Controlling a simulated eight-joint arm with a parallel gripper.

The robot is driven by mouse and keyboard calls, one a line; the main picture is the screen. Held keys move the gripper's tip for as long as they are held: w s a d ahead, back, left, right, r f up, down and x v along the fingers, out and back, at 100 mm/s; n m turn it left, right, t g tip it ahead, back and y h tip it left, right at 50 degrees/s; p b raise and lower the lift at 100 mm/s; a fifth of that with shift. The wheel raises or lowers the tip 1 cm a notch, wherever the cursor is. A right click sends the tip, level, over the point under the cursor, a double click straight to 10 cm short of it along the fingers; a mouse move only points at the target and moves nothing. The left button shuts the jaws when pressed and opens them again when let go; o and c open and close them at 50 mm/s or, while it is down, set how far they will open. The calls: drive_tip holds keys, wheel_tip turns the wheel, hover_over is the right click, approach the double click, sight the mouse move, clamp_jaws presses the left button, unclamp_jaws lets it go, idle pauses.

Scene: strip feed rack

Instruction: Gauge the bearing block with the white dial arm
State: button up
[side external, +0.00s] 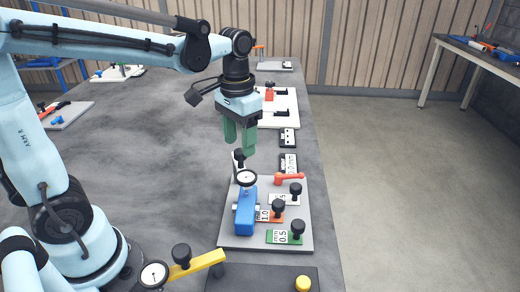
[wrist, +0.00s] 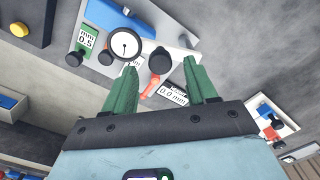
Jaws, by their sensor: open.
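The blue bearing block (side external: 246,214) lies on a light grey plate (side external: 300,215). A round white-faced dial (side external: 246,177) shows at the block's far end, and also in the wrist view (wrist: 125,44). The white dial arm (side external: 235,171) runs from it toward a black knob (side external: 239,154). Contact between dial and block cannot be told. My gripper (side external: 239,148) has green fingers, parted and empty, pointing down just above this knob. In the wrist view the knob (wrist: 160,61) appears between the fingertips (wrist: 160,65).
An orange-red lever (side external: 289,178) and black-knobbed number tags, one green (side external: 281,237), stand right of the block. A yellow arm (side external: 206,263) with another dial (side external: 153,274) is in front. A dark plate with a yellow button (side external: 303,283) is at front right. The left table is mostly clear.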

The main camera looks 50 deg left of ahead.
sight(243, 167)
drive_tip(key=shift+f, duration=1.15)
clamp_jaws()
